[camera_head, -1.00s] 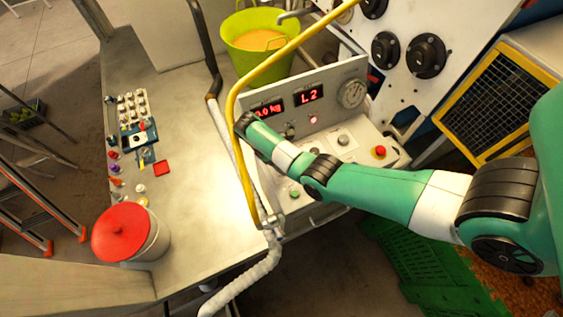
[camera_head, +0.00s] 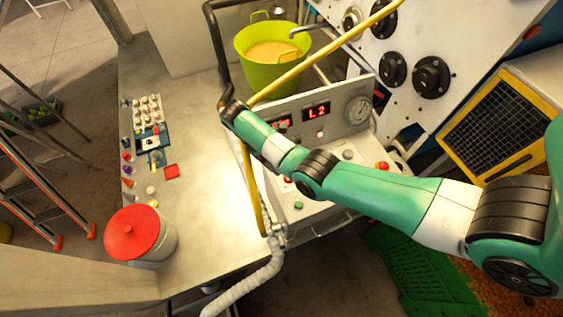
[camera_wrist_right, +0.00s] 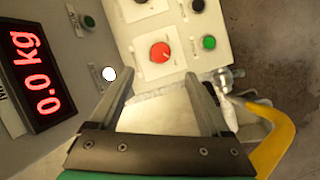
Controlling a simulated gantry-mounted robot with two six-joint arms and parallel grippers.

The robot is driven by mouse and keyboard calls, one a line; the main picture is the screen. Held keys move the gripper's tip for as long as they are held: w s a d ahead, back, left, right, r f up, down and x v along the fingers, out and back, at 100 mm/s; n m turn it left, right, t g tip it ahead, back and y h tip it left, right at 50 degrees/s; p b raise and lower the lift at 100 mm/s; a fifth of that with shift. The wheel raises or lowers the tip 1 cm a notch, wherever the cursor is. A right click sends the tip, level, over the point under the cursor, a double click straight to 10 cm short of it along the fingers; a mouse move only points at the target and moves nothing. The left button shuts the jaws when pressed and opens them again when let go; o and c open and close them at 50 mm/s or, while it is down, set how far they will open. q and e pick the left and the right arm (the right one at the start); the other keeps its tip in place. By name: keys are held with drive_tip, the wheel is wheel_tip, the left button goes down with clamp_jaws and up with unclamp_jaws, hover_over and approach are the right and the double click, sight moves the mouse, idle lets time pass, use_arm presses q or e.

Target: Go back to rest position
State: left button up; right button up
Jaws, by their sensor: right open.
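My right arm (camera_head: 375,198) reaches in from the right across the control panel in the head view. Its wrist end is at the bent yellow bar, in front of part of it, and the fingers cannot be made out there. In the right wrist view my right gripper (camera_wrist_right: 160,88) is open, with nothing between its fingers. The panel's red knob (camera_wrist_right: 160,52) and green button (camera_wrist_right: 209,42) lie beyond the fingertips. My left gripper is in neither view.
The yellow bar (camera_head: 330,58) rises beside the control panel (camera_head: 346,92). A green-yellow tub (camera_head: 255,72) stands behind. A red-lidded bucket (camera_head: 132,232) and small items stand on the left bench (camera_head: 205,190). A white hose (camera_head: 262,268) hangs in front.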

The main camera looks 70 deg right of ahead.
drive_tip(key=shift+w+a+r, duration=0.1)
drive_tip(key=shift+r, duration=0.2)
idle(0.4)
